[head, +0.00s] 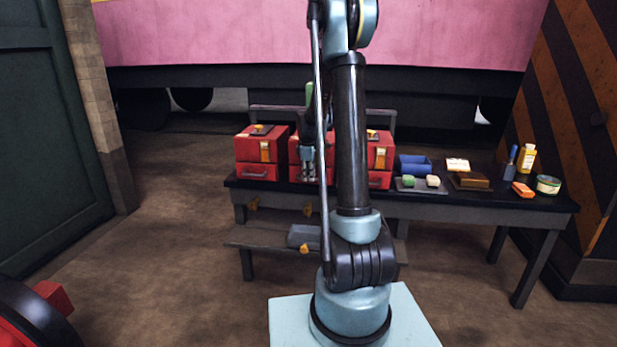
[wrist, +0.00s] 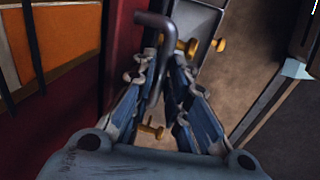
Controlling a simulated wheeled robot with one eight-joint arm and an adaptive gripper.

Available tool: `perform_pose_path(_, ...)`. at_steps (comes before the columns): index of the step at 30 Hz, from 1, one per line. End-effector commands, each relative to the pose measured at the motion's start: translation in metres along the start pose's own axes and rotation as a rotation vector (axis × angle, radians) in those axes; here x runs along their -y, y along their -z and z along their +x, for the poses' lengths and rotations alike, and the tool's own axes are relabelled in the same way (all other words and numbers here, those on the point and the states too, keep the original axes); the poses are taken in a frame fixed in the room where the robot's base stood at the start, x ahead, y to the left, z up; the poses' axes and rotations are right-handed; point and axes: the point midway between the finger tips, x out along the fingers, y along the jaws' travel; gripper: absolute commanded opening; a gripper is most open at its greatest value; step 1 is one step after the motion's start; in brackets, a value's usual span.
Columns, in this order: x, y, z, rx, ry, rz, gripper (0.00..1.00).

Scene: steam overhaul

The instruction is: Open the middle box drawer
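The middle red box (head: 297,151) stands on the dark bench between two like red boxes. It is largely hidden behind my arm and gripper. My gripper (head: 308,173) is in front of its lower drawer part. In the wrist view a grey bent bar handle (wrist: 167,45) passes between the two fingertips of my gripper (wrist: 164,62). The fingers lie close on either side of it; whether they press on it I cannot tell. The red box front (wrist: 122,60) with an orange panel is at the left there. I see no clear gap at the drawer.
The left red box (head: 256,153) and right red box (head: 379,158) flank the middle one closely. A blue bin (head: 413,164), a brown box (head: 470,181) and a green tin (head: 548,184) lie farther right on the bench (head: 440,201). A lower shelf (head: 262,238) holds a grey box (head: 303,236).

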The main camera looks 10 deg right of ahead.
Motion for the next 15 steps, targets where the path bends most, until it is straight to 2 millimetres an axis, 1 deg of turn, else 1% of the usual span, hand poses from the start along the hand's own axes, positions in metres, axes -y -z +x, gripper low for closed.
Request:
perform_pose_path(8, 0.002, 0.0, -0.001, 0.0, 0.0, 0.0, 0.0)
perform_pose_path(11, 0.012, 0.001, -0.003, 0.0, 0.0, -0.001, 0.0)
perform_pose_path(15, 0.039, 0.001, -0.008, 0.0, 0.0, -0.002, 0.0)
